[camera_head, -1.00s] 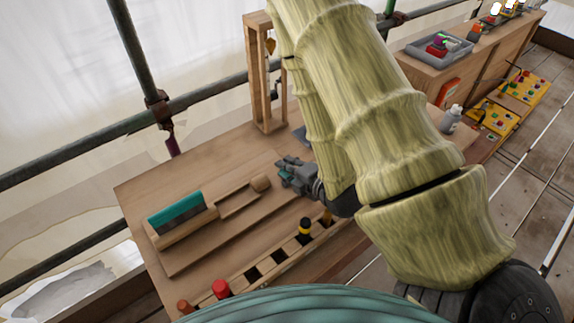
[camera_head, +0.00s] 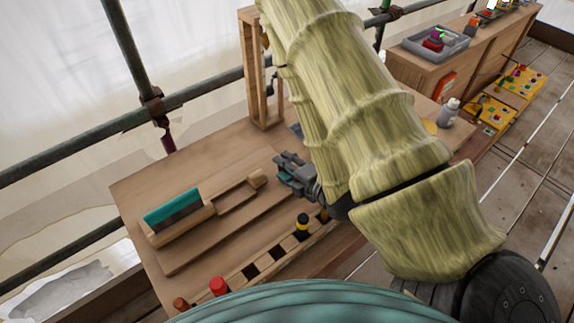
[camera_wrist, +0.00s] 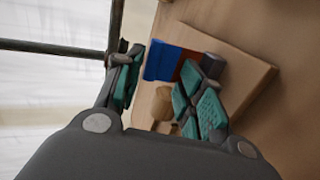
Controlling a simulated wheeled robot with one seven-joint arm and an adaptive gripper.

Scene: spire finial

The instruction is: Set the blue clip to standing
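No object in the head view is clearly recognisable as the blue clip. In the wrist view a blue patch (camera_wrist: 160,61) shows between my fingers, beside a reddish-brown face; I cannot tell whether it is the clip. In the head view a teal block (camera_head: 173,209) lies along a wooden holder (camera_head: 182,229) at the left of the bench. My gripper (camera_head: 278,173) is low over the bench, just right of a rounded wooden knob (camera_head: 257,178). In the wrist view my gripper (camera_wrist: 166,92) has its teal-padded fingers apart, with nothing held between them.
A wooden frame (camera_head: 246,75) stands at the bench's back edge. A strip with dark square holes (camera_head: 250,271) runs along the front, with a yellow-black peg (camera_head: 302,226) and red pegs (camera_head: 219,286). A bottle (camera_head: 449,112) stands at right. My arm hides part of the bench.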

